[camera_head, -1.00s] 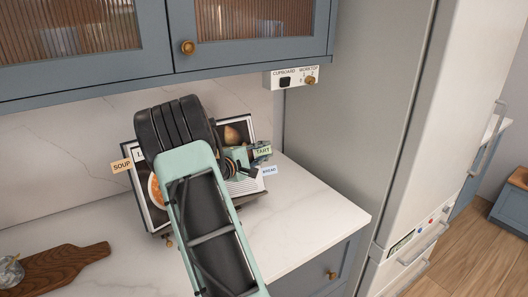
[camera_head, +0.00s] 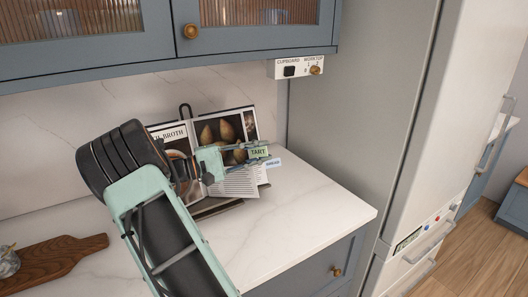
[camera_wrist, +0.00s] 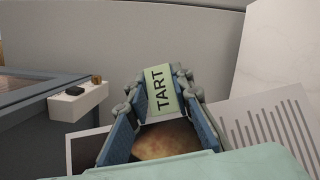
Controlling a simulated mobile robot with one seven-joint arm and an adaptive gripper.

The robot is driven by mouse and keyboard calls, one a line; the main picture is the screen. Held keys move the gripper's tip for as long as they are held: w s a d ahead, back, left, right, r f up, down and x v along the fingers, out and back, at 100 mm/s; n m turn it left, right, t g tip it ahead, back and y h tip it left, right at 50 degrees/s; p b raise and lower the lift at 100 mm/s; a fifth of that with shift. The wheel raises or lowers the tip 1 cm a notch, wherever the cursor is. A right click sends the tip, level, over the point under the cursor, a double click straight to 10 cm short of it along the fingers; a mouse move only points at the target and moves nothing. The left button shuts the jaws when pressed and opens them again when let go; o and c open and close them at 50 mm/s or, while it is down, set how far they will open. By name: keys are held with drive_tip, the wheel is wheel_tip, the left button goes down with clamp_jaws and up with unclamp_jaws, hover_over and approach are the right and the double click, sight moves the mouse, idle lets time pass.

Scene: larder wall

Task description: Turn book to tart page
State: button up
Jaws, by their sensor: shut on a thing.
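The recipe book (camera_head: 219,129) stands open, leaning back on a stand on the worktop. Its left page shows part of a heading ending in "BROTH", and its right page shows brown pears or similar fruit. The green TART tab (camera_head: 259,152) sticks out at the book's right edge, with the blue-white BREAD tab (camera_head: 273,163) just below it. My gripper (camera_head: 262,149) reaches across the right page and is shut on the TART tab. In the wrist view the tab (camera_wrist: 161,92) sits between the blue-padded fingertips (camera_wrist: 162,84). My arm hides the book's lower left.
A switch box (camera_head: 302,68) labelled CUPBOARD and WORKTOP hangs under the wall cupboard (camera_head: 258,45). A tall grey panel (camera_head: 370,130) stands right of the book. A wooden board (camera_head: 60,258) lies at the left. The worktop's right front (camera_head: 310,215) is clear.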

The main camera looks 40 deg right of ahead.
drive_tip(key=shift+s+a+r+g, duration=0.1)
drive_tip(key=shift+s+a+g, duration=0.1)
drive_tip(key=shift+a+g, duration=0.35)
drive_tip(key=o, duration=0.9)
drive_tip(key=shift+r, duration=0.1)
wheel_tip(320, 180, up, 10)
drive_tip(key=shift+f, duration=0.1)
